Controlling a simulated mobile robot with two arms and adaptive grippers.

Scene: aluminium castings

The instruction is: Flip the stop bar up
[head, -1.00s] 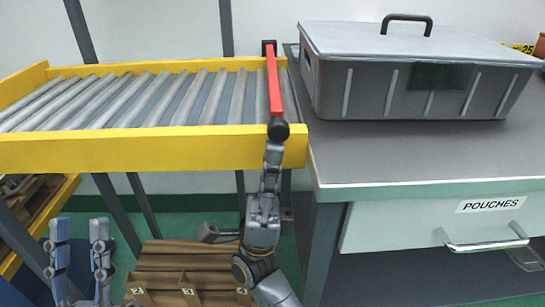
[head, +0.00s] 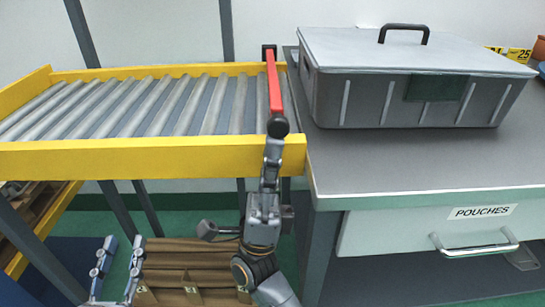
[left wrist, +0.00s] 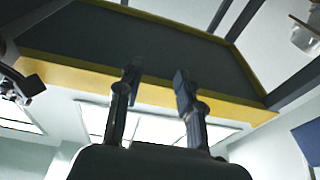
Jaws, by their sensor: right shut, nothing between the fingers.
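The red stop bar (head: 273,83) lies across the right end of the roller conveyor, low over the frame. A dark hinge block sits at its far end and a black knob (head: 278,127) at its near end. My right gripper (head: 275,141) is shut and empty, pointing up, its tips at or just below the knob; I cannot tell whether they touch. My left gripper (head: 124,244) is open and empty, low in front of the conveyor, well away from the bar. Its spread fingers also show in the left wrist view (left wrist: 157,77), under a dark panel edged in yellow.
The conveyor's yellow near rail (head: 140,156) runs between my arms. A grey workbench (head: 400,165) stands close on the right with a lidded grey case (head: 395,95) and a drawer marked POUCHES (head: 400,232). Brown boxes (head: 190,262) stand below the conveyor.

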